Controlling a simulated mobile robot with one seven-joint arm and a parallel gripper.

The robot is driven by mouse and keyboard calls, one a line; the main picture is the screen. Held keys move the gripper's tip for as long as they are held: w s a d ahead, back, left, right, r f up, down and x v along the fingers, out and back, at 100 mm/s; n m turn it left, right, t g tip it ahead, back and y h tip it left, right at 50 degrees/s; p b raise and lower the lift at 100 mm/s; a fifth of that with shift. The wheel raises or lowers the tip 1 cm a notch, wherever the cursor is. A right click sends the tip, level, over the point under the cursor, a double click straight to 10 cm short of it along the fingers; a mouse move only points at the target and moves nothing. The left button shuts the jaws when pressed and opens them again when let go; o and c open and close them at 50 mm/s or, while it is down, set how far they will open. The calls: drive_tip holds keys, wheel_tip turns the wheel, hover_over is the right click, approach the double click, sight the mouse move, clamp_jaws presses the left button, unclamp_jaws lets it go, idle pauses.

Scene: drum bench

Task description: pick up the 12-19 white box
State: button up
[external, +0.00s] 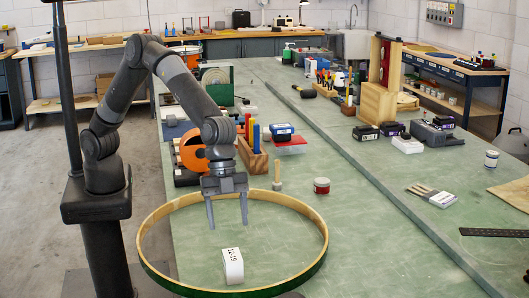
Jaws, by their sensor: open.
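The white box (233,268) with "12-19" printed in black on its top stands on the green bench inside a large wooden hoop (319,228). My gripper (228,225) hangs above the hoop area with its two fingers pointing down and spread apart. It is open and empty. In the picture the fingertips are above the box, with a visible gap between them and it. The exact height and depth between them cannot be told from this one view.
The hoop's raised rim rings the box. A wooden peg (277,174) and a red jar (321,186) stand just behind it. A wooden block with upright coloured pieces (252,159) is farther back.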

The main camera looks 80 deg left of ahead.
sight(230, 250)
drive_tip(key=x, duration=0.6)
drive_tip(key=shift+s+d, duration=0.35)
drive_tip(key=shift+d, duration=0.15)
drive_tip(key=x, duration=0.5)
drive_tip(key=shift+d, duration=0.5)
drive_tip(key=shift+c, duration=0.2)
drive_tip(key=c, duration=1.1)
